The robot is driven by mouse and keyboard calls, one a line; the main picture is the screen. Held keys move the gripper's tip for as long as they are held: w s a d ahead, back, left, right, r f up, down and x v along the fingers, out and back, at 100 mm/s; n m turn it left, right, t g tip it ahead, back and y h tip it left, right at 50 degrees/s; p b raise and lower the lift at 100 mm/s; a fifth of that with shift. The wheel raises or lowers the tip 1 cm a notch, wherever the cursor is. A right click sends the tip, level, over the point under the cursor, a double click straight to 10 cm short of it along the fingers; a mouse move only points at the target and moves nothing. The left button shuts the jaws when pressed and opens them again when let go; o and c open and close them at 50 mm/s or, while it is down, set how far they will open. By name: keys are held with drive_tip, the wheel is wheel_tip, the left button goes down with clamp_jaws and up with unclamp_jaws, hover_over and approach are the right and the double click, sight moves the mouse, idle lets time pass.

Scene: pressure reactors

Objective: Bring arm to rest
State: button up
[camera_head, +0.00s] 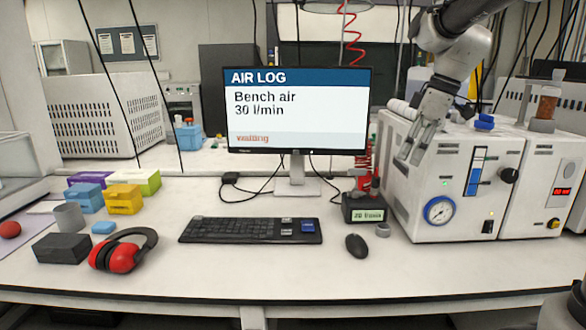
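My arm comes in from the top right, and my gripper (410,157) hangs from it, pointing down and slightly left. The gripper is in front of the left part of a white reactor unit (471,208). Its two fingers show a narrow gap with nothing held between them. I cannot tell how far the fingertips are from the unit's front face. The unit has a round blue-rimmed gauge (439,211), a blue-and-white vertical indicator (475,172) and a black knob (509,175).
A monitor (297,110) reads "Bench air 30 l/min, waiting". A small black box (363,208) shows a green display left of the unit. A keyboard (250,230), mouse (356,246), red ear defenders (122,252) and coloured boxes (124,199) lie on the bench. The bench's front strip is clear.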

drive_tip(key=s+d+f+m+t+h, duration=0.1)
drive_tip(key=s+d+f+m, duration=0.1)
drive_tip(key=s, duration=0.5)
drive_tip(key=s+d+f+m+t+h, duration=0.1)
drive_tip(key=s+d+f+m, duration=0.1)
drive_tip(key=s+d+m, duration=0.2)
drive_tip(key=s+d+f+m+t+h, duration=0.1)
drive_tip(key=s+m, duration=0.5)
drive_tip(key=s, duration=0.6)
drive_tip(key=shift+d+f, duration=0.45)
drive_tip(key=shift+d, duration=0.5)
